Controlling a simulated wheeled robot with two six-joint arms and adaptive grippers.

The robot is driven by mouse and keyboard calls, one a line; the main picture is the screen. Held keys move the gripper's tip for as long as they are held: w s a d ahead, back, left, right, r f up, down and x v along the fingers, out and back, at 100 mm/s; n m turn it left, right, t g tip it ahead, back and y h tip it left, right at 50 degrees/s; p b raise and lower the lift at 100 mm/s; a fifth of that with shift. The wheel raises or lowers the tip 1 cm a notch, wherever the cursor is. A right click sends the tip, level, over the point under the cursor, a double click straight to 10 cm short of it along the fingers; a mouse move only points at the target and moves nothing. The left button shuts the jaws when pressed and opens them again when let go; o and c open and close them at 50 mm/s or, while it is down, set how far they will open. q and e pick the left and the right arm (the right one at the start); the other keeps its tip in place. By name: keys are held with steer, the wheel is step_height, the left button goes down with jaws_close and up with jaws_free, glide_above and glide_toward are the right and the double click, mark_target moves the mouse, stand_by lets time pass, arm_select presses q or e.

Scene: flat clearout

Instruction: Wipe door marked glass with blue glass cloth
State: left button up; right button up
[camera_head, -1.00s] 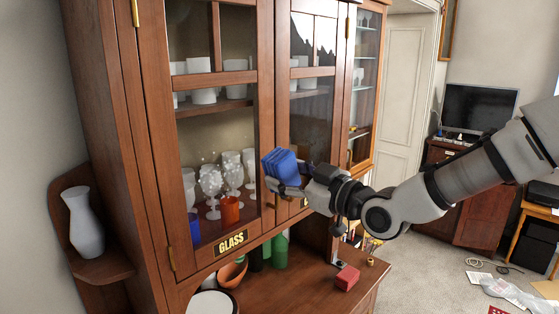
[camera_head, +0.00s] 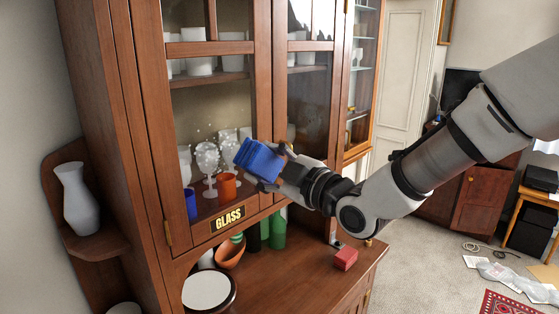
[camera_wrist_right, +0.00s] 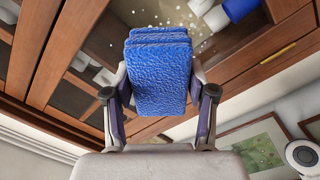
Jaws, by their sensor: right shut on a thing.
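The blue cloth (camera_head: 260,160) is folded in my right gripper (camera_head: 274,168), which is shut on it. The cloth also fills the middle of the right wrist view (camera_wrist_right: 158,75), between the two fingers (camera_wrist_right: 160,100). The glass door marked GLASS (camera_head: 228,218) is on the cabinet's left side. The cloth is in front of the lower right part of its pane (camera_head: 215,115); I cannot tell whether it touches. Pale specks (camera_head: 200,135) show on the pane, and in the wrist view (camera_wrist_right: 180,18) beyond the cloth. My left gripper is not in view.
Behind the pane are goblets (camera_head: 208,160), an orange cup (camera_head: 227,186) and a blue cup (camera_head: 190,203). Below the door, a bowl (camera_head: 230,254), green bottles (camera_head: 278,232) and a red block (camera_head: 345,258) stand on the counter. A white vase (camera_head: 80,200) stands on the left shelf.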

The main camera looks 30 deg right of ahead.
mark_target(214, 174)
steer(key=a+f+n+b, duration=0.2)
steer(key=a+f+n, duration=0.1)
steer(key=a+f, duration=0.15)
steer(key=shift+n+y, duration=0.3)
steer(key=p+x, duration=0.1)
steer(key=x, duration=0.1)
steer(key=p+x, duration=0.1)
steer(key=x, duration=0.2)
steer(key=shift+d+f, duration=0.1)
steer(key=shift+f, duration=0.1)
steer(key=shift+w, duration=0.2)
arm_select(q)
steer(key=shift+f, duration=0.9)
arm_select(e)
steer(key=shift+s+d, duration=0.1)
steer(key=shift+d, duration=0.05)
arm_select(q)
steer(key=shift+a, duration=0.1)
arm_select(e)
steer(key=shift+x, duration=0.85)
